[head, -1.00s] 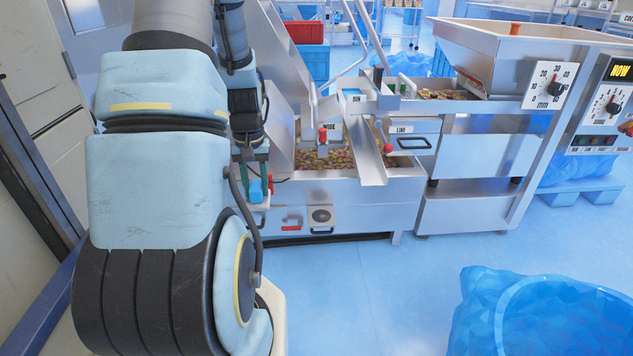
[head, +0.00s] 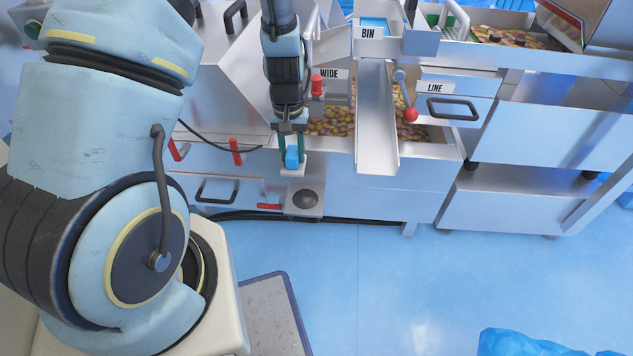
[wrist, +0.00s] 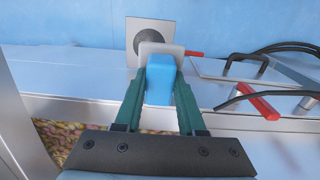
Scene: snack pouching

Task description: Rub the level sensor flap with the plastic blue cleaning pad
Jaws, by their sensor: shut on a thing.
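My gripper (head: 291,160), with dark green fingers, is shut on the blue cleaning pad (head: 292,155). The pad has a blue block grip and a pale plate at its far end. In the wrist view the pad (wrist: 161,80) stands between the fingertips (wrist: 158,88). A square metal plate with a dark round disc (head: 304,199), which looks like the level sensor flap, is on the machine's front, just below the pad in the head view. In the wrist view the pale pad plate overlaps the lower part of this flap (wrist: 136,28). I cannot tell whether they touch.
The hopper of colourful snacks (head: 330,122) lies behind my gripper, with a metal chute (head: 377,120) at its right. Red handles (head: 236,152) and a black handle (head: 217,188) stick out left of the flap. A black cable hangs near.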

